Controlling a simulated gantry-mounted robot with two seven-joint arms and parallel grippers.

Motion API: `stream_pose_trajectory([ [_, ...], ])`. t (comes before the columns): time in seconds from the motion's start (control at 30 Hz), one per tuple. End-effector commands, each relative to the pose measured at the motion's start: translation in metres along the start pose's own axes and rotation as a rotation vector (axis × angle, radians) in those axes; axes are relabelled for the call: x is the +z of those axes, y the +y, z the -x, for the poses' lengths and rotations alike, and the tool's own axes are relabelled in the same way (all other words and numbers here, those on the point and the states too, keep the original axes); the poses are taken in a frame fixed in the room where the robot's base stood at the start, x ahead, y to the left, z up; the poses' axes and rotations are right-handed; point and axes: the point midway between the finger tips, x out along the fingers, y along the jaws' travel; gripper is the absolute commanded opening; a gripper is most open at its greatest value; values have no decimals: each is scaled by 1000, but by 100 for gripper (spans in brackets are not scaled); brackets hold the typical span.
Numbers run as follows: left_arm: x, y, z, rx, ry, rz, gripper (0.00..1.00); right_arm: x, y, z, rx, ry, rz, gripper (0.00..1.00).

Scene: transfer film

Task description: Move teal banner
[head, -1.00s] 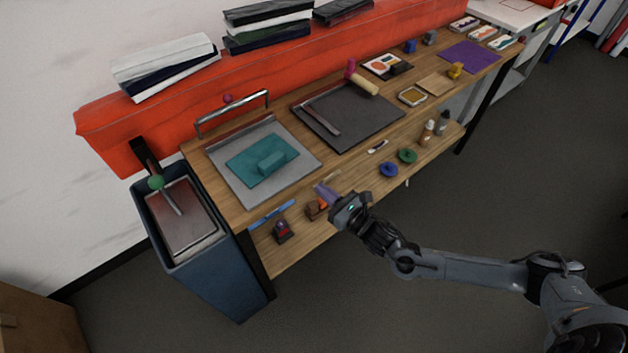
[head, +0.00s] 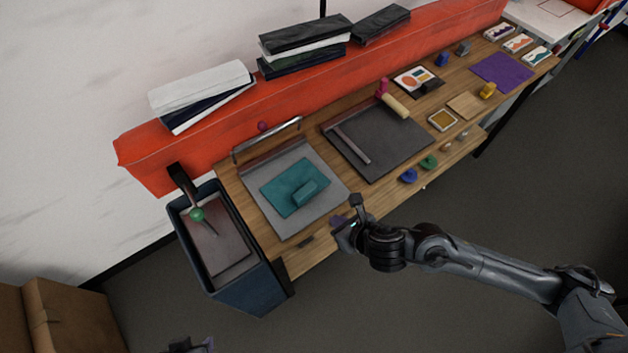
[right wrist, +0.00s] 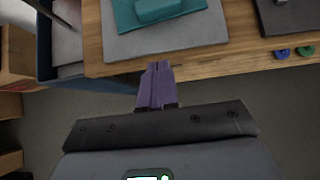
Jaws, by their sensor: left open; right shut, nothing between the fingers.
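The teal banner (head: 278,184) is a flat teal sheet lying on a grey plate (head: 284,223) at the left end of the wooden bench. A teal block (head: 304,192) rests on it. In the right wrist view the banner (right wrist: 124,16) and the block (right wrist: 155,9) show at the top, cut off by the frame. My right gripper (head: 340,222) is shut and empty, just off the bench's front edge near the plate; its purple fingers (right wrist: 157,82) point toward the plate. My left gripper (head: 192,345) barely shows at the bottom edge, open and away from the bench.
A metal bar handle (head: 268,138) stands behind the plate. A dark board (head: 385,150) with a grey bar lies to its right. A blue bin (head: 243,285) stands left of the bench. A red ledge (head: 230,120) with stacked books runs behind. Floor in front is clear.

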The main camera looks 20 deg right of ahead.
Motion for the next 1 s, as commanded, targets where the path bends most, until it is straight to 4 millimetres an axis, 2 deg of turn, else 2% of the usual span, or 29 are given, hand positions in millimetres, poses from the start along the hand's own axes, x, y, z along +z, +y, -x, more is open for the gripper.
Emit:
stream_pose_trajectory([
  [0.1,9,3,2,8,-28,2,43,8,0,1,0,-7,0,0],
  [0.27,10,4,-3,10,-27,4,43,7,0,-16,1,-7,-2,0],
  [0.73,9,2,-11,3,-18,0,43,8,0,-99,0,-6,-2,0],
  [0.8,8,1,-7,2,-18,-2,43,19,0,-104,0,-10,-4,0],
  [1.0,7,0,-4,-1,-18,-6,43,33,-1,-118,0,-9,-2,0],
])
